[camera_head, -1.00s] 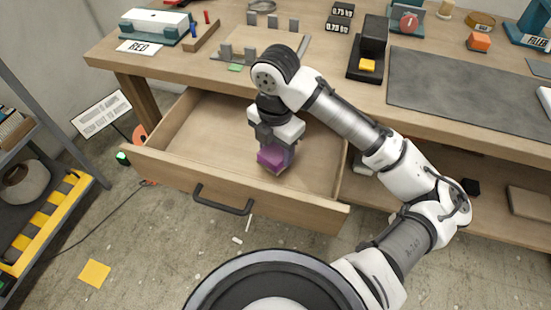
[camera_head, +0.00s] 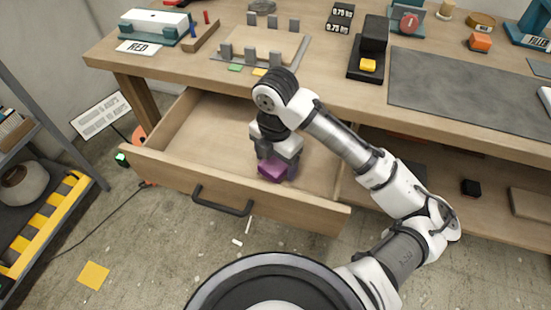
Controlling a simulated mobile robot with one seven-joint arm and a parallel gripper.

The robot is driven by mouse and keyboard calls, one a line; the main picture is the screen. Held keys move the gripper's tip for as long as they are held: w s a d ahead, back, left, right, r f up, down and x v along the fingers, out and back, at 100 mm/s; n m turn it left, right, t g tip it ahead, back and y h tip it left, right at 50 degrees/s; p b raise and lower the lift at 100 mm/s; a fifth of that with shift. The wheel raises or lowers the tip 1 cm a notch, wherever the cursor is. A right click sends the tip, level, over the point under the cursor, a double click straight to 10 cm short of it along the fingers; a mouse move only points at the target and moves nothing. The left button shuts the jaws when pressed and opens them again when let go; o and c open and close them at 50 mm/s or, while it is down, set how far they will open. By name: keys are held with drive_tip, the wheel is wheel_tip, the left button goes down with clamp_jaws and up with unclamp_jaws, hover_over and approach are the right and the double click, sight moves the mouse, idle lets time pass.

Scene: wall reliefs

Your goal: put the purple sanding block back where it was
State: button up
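The purple sanding block (camera_head: 271,171) is between the fingers of my gripper (camera_head: 277,166), inside the open wooden drawer (camera_head: 215,122). My gripper points down and appears shut on the block, with a dark finger visible on its right side. The block is low in the drawer, at or very near its floor; I cannot tell whether it touches. Part of the block is hidden by the fingers.
The drawer's front panel with a dark handle (camera_head: 222,203) stands nearer than the block. The workbench top (camera_head: 322,73) overhangs the drawer's back. The drawer's left part is empty. A grey shelf with yellow pieces (camera_head: 42,219) stands at left.

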sight(275, 163)
wheel_tip(275, 163, up, 12)
drive_tip(key=p, duration=0.1)
drive_tip(key=shift+r, duration=0.2)
idle(0.3)
drive_tip(key=shift+a, duration=0.1)
